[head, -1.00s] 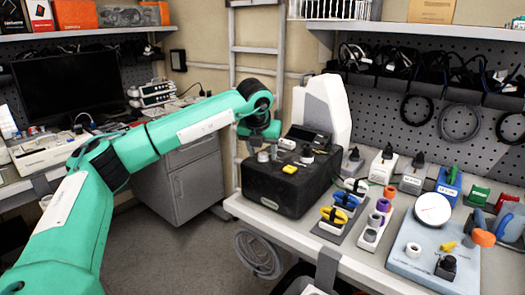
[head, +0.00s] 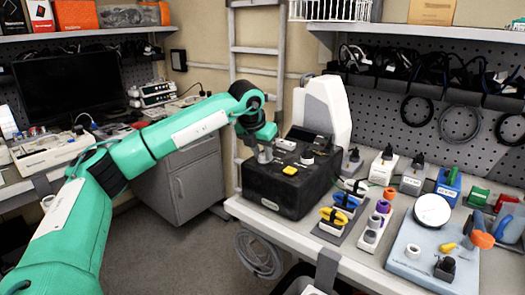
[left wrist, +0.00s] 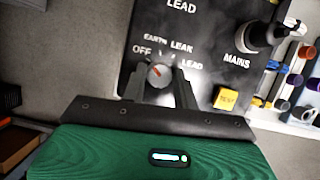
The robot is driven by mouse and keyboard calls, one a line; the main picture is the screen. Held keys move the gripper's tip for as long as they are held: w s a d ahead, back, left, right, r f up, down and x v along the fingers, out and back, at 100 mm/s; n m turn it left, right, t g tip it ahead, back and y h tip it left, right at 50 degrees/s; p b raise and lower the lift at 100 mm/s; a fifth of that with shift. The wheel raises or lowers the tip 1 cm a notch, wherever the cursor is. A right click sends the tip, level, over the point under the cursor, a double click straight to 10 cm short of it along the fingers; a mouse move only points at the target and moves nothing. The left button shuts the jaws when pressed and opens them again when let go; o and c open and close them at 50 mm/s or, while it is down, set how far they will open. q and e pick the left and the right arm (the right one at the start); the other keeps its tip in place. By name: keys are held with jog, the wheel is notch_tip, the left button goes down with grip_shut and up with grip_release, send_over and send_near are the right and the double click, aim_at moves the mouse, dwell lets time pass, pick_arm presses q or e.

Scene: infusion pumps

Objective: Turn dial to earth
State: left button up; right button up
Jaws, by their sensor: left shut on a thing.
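The dial (left wrist: 158,74) is a small round grey knob with a red mark, on the black tester box (head: 300,190). In the left wrist view, OFF is printed to its left, EARTH LEAK above it and LEAD to its right. The red mark points up and left, roughly between OFF and EARTH. My left gripper (left wrist: 160,80) is shut on the dial, with one finger on each side; it also shows at the box's left corner in the head view (head: 265,152). My right gripper is not in view.
A yellow TEST button (left wrist: 227,98) and a black MAINS plug (left wrist: 265,38) sit on the box near my gripper. Yellow and blue clips (head: 335,215) and a blue-grey board with a round gauge (head: 432,211) stand to the right on the bench.

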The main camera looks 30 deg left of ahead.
pick_arm(q)
jog(key=shift+r+m, duration=0.15)
jog(key=shift+m, duration=0.35)
jog(key=m+h+p, duration=0.1)
jog(key=m+p, duration=0.1)
jog(key=m, duration=0.1)
jog(key=shift+a+h, duration=0.15)
jog(key=shift+h, duration=0.15)
jog(key=shift+m, duration=0.8)
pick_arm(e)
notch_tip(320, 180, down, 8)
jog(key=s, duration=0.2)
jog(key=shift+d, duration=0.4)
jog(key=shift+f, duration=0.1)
pick_arm(q)
jog(key=o, duration=1)
jog(key=shift+c, duration=0.2)
